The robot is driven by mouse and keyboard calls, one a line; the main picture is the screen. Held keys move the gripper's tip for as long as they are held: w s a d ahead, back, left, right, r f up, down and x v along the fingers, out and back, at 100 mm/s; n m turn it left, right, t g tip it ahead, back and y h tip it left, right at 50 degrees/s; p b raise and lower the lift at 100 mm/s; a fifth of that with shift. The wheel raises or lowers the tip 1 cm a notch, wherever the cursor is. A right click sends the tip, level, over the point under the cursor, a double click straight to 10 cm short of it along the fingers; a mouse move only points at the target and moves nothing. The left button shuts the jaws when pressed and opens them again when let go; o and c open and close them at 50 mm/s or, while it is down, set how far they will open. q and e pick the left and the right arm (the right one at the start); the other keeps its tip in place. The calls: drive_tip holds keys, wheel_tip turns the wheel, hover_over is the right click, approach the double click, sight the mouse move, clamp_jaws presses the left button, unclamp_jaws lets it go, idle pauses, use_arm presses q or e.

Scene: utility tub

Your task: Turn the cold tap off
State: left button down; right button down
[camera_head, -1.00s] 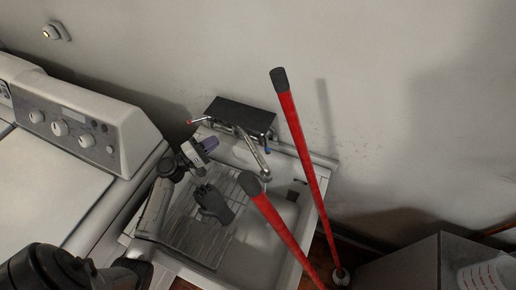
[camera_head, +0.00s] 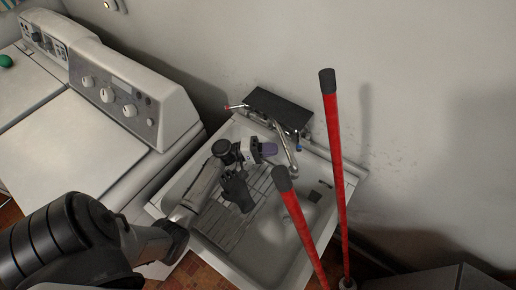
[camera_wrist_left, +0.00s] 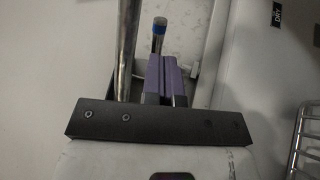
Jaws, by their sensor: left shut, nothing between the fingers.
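The cold tap's blue-tipped handle (camera_head: 299,148) is at the right of the faucet on the sink's back edge. In the left wrist view the blue-ringed metal handle (camera_wrist_left: 159,35) stands just beyond the fingertips. My left gripper (camera_head: 270,149) is shut and empty, its purple fingers just left of the spout (camera_head: 291,164) and the cold handle. The shut fingers (camera_wrist_left: 167,72) show in the wrist view, with the spout pipe (camera_wrist_left: 126,50) to their left. I cannot tell whether they touch the handle. The red-tipped hot handle (camera_head: 232,106) is farther left. My right gripper is not in view.
A dark shelf (camera_head: 280,107) sits above the faucet. Two red poles with dark grips, one upright (camera_head: 333,150) and one nearer (camera_head: 303,235), stand at the right. A white appliance (camera_head: 130,95) is left.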

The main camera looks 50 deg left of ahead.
sight(298, 139)
use_arm(q)
drive_tip(key=x, duration=0.4)
drive_tip(key=shift+w+d+r, duration=0.15)
drive_tip(key=shift+w+d, duration=0.05)
drive_tip(key=shift+w, duration=0.1)
drive_tip(key=shift+w+d+p, duration=0.3)
drive_tip(key=shift+w+d, duration=0.05)
drive_tip(key=shift+w, duration=0.05)
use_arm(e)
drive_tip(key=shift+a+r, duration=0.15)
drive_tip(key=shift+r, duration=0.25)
